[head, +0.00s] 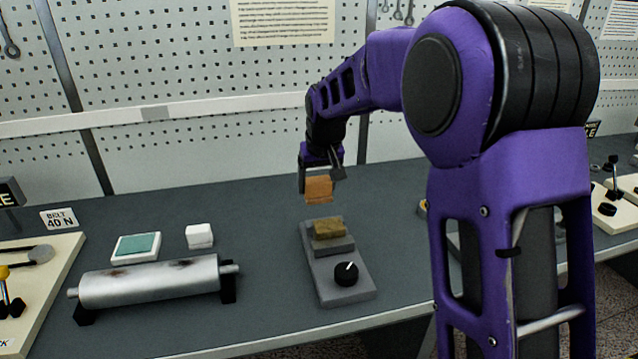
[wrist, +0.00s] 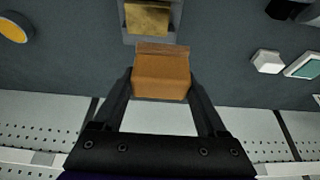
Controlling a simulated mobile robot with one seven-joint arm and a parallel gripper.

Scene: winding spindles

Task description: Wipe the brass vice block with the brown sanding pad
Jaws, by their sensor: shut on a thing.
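My gripper (head: 321,176) is shut on the brown sanding pad (head: 318,189), a small orange-brown block. In the wrist view the pad (wrist: 161,75) sits between the two dark fingers of my gripper (wrist: 161,90). The brass vice block (head: 328,228) rests on a grey stepped base with a black knob, on the bench. The pad is held in the air above and a little behind the brass block, apart from it. The brass block (wrist: 147,18) also shows at the top of the wrist view, beyond the pad.
A grey metal roller (head: 150,282) lies on dark supports at the left front. Behind it are a white tray with a green pad (head: 136,246) and a white block (head: 199,236). The black knob (head: 346,273) stands in front of the brass block. A pegboard wall (head: 190,60) closes the back.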

